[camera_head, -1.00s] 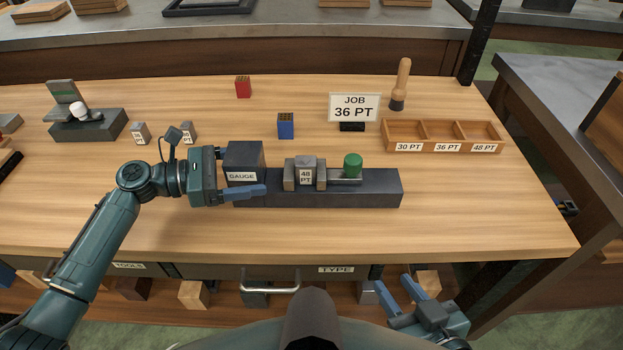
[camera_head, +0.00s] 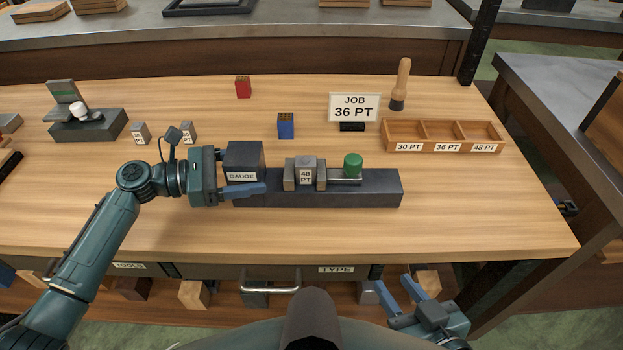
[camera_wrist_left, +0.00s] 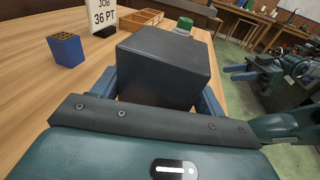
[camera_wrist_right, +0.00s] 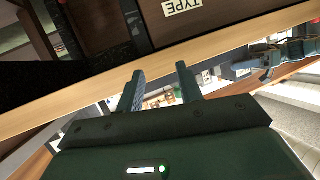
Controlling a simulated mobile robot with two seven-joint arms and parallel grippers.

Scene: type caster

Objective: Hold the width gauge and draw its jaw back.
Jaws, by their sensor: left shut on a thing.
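The width gauge (camera_head: 370,190) is a long dark block on the table with a tall box labelled GAUGE (camera_head: 245,160) at its left end. Its jaws hold a grey block marked 48 PT (camera_head: 306,172) between two upright plates. A green knob (camera_head: 352,165) stands on a rod just right of the right plate. My left gripper (camera_head: 242,178) is shut on the gauge's tall end box, which fills the space between its fingers in the left wrist view (camera_wrist_left: 165,65). My right gripper (camera_head: 407,290) is open and empty, low in front of the table's front edge.
A JOB 36 PT sign (camera_head: 354,108), a wooden-handled tool (camera_head: 402,85) and a three-part tray (camera_head: 387,136) stand behind the gauge. Blue (camera_head: 286,125) and red (camera_head: 243,87) blocks lie further back. Two small type blocks (camera_head: 140,133) sit at left. The table's front right is clear.

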